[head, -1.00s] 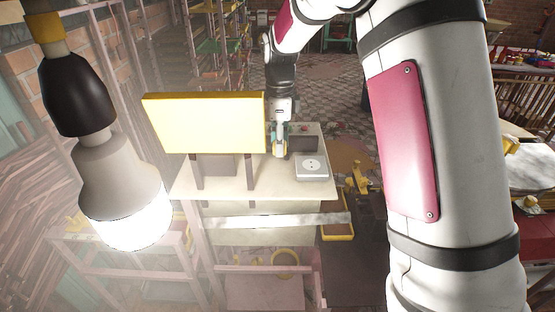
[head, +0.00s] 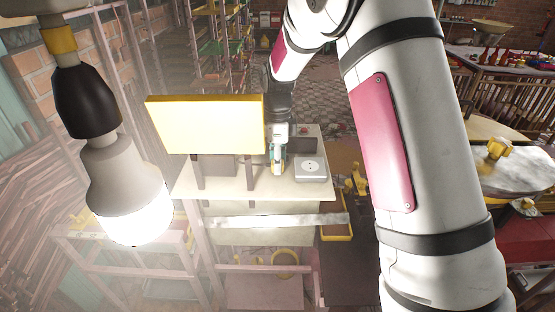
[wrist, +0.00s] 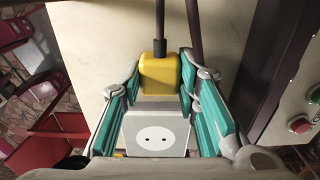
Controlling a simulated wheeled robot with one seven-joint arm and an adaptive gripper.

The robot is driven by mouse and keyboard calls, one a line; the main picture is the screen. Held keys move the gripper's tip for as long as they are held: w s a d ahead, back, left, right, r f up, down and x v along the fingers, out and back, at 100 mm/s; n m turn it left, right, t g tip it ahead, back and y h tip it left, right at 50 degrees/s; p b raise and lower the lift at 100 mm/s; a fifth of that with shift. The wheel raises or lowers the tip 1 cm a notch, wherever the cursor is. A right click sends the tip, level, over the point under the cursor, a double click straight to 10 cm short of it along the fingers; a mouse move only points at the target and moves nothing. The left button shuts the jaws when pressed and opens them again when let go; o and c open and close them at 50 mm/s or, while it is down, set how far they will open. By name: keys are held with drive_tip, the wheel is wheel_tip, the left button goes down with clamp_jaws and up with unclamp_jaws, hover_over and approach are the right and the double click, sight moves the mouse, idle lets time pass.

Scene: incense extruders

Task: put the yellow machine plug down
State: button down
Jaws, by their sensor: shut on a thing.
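The yellow machine plug (wrist: 159,74) is between the teal fingers of my gripper (wrist: 160,90) in the wrist view. The gripper is shut on it, and a dark cable runs from the plug to the top of the picture. A white socket (wrist: 157,133) with two holes shows just below the plug in that view, apart from the fingers' grip. In the head view, my gripper (head: 278,166) is over the pale tabletop, left of the socket (head: 311,169). The plug is too small there to tell clearly.
A large glowing yellow panel (head: 205,125) stands left of my gripper on the pale table (head: 245,185). A dark box (head: 303,144) is behind the socket. A lit bulb (head: 130,195) hangs at the left. Red and green buttons (wrist: 300,124) show at the wrist view's right.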

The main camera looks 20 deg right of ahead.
drive_tip(key=shift+f, duration=0.25)
drive_tip(key=c, duration=1.2)
unclamp_jaws()
